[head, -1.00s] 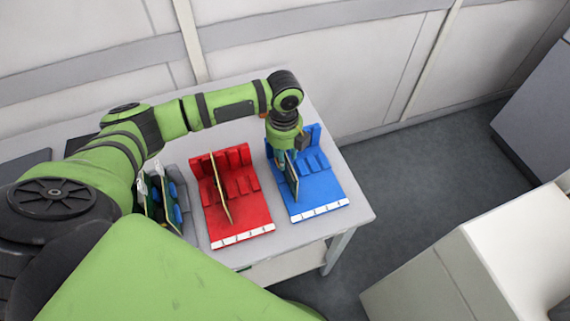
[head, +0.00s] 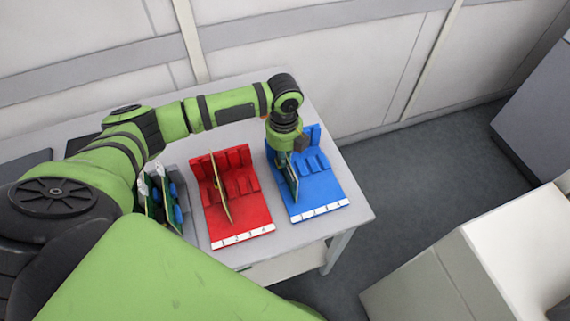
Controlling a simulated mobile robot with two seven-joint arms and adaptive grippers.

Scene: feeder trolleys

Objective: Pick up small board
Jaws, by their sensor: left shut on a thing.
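A small board (head: 292,181) stands upright in the blue slotted rack (head: 322,196), near its left side. My left gripper (head: 286,155) is over the blue rack, pointing down, and is shut on the top of this board. The fingertips are partly hidden by the wrist, so the exact contact is hard to see. Another board (head: 222,190) stands upright in the red slotted rack (head: 247,205), to the left of the blue one. My right gripper is not in view.
A grey holder (head: 184,190) with several green boards is left of the red rack, partly behind my arm. The racks stand on a light grey table (head: 355,213). A white cabinet (head: 470,265) is at the lower right, with open floor (head: 420,175) between.

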